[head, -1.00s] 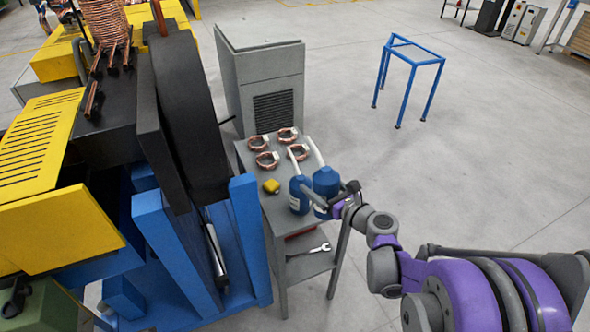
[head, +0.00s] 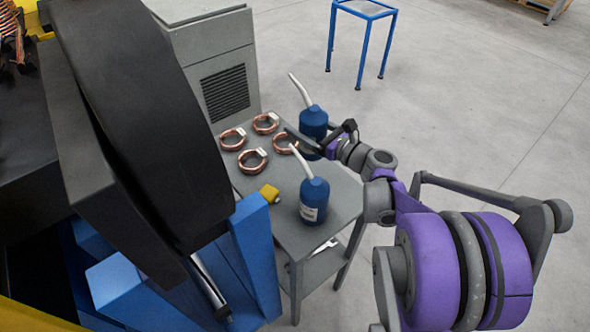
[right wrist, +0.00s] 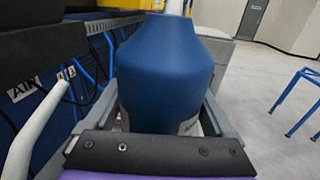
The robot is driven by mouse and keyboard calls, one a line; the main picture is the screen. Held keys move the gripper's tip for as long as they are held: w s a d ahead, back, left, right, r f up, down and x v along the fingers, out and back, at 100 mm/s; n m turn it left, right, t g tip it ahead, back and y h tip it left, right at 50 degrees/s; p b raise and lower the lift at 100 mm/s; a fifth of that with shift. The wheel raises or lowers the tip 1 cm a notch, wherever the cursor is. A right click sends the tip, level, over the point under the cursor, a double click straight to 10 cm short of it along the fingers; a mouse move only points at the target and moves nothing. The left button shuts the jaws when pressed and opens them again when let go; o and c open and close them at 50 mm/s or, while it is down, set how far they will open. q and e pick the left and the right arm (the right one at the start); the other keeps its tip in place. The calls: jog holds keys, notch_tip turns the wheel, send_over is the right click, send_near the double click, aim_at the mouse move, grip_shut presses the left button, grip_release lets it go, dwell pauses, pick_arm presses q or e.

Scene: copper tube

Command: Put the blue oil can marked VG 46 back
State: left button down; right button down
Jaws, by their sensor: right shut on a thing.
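My right gripper (head: 312,142) is shut around the body of a blue oil can (head: 314,120) with a pale spout. The can is upright and seems raised beside the grey cart's (head: 279,222) right edge. It fills the middle of the right wrist view (right wrist: 165,70), between the two fingers, with part of a white label low down. A second blue oil can (head: 315,192) stands upright on the cart, nearer me, with a white label. I cannot read the marking on either can. My left gripper is not in view.
Several copper coils (head: 252,161) lie on the cart's back half, with a yellow object (head: 269,193) near its left edge. A wrench (head: 325,246) lies on the lower shelf. The blue-framed machine (head: 258,255) stands close at left. A blue stand (head: 364,14) and open floor lie beyond.

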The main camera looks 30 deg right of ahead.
jog(key=shift+w+f, duration=0.2)
jog(key=shift+f, duration=0.25)
jog(key=f, duration=0.1)
jog(key=f+b, duration=0.1)
jog(key=f, duration=0.3)
jog(key=shift+s+d, duration=0.1)
jog(key=shift+s, duration=0.15)
jog(key=shift+f+b, duration=0.5)
jog(key=shift+f, duration=1.6)
jog(key=shift+f, duration=0.2)
grip_release()
jog(key=shift+r, duration=0.1)
